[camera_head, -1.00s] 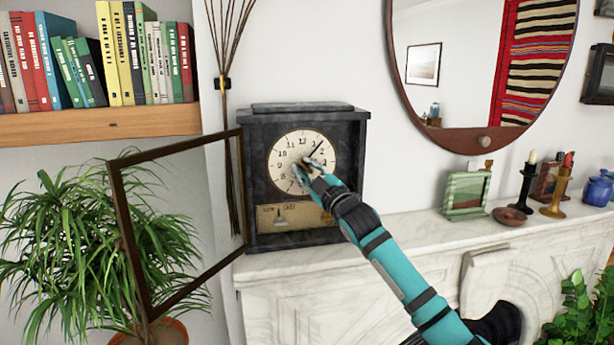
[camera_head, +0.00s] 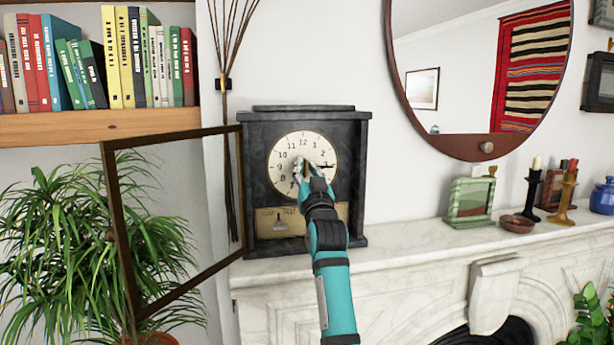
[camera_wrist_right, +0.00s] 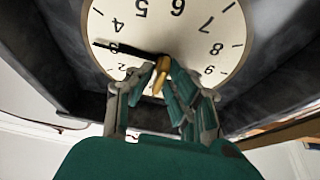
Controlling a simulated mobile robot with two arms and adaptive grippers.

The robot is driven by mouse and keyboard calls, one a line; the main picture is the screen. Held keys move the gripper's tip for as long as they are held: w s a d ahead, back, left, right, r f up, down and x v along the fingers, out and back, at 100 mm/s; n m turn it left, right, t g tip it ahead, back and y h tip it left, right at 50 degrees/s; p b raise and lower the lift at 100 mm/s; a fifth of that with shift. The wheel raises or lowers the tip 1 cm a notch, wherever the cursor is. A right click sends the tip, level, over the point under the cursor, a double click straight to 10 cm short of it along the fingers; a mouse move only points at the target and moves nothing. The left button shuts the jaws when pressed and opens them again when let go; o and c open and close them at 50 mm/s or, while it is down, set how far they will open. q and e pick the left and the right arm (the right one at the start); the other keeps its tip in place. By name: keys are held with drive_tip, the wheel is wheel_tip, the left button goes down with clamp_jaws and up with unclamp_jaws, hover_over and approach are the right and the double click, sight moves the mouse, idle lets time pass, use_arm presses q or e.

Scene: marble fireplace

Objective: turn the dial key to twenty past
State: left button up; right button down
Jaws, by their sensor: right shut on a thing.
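The dark clock (camera_head: 355,180) stands on the mantel with a cream numbered dial (camera_head: 288,150). The dial shows upside down in the wrist view (camera_wrist_right: 205,30). A black clock hand (camera_head: 327,166) points to about the 3; it also shows in the wrist view (camera_wrist_right: 115,47). My right gripper (camera_head: 307,172) is at the dial's centre. In the wrist view, its fingers (camera_wrist_right: 160,84) are shut around the brass key (camera_wrist_right: 159,76) at the hub. The gripper hides the dial's lower middle in the head view. My left gripper is out of view.
The framed clock door (camera_head: 112,225) stands swung open to the left, in front of a leafy plant (camera_head: 60,230). A green frame (camera_head: 470,200), bowl (camera_head: 517,222) and candlesticks (camera_head: 564,195) stand right on the marble mantel (camera_head: 420,240). The mantel between clock and frame is clear.

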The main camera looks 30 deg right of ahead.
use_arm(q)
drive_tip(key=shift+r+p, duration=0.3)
use_arm(e)
drive_tip(key=m, duration=0.1)
drive_tip(key=m+h, duration=0.1)
drive_tip(key=m, duration=0.1)
drive_tip(key=shift+a+r+m+g, duration=0.1)
drive_tip(key=shift+a+m+g, duration=0.05)
drive_tip(key=shift+m+g, duration=0.15)
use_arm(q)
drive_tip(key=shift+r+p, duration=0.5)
use_arm(e)
drive_tip(key=shift+m+g+h, duration=0.5)
drive_tip(key=shift+m+h, duration=0.5)
drive_tip(key=shift+m, duration=0.6)
drive_tip(key=c, duration=1.4)
unclamp_jaws()
drive_tip(key=shift+w, duration=0.1)
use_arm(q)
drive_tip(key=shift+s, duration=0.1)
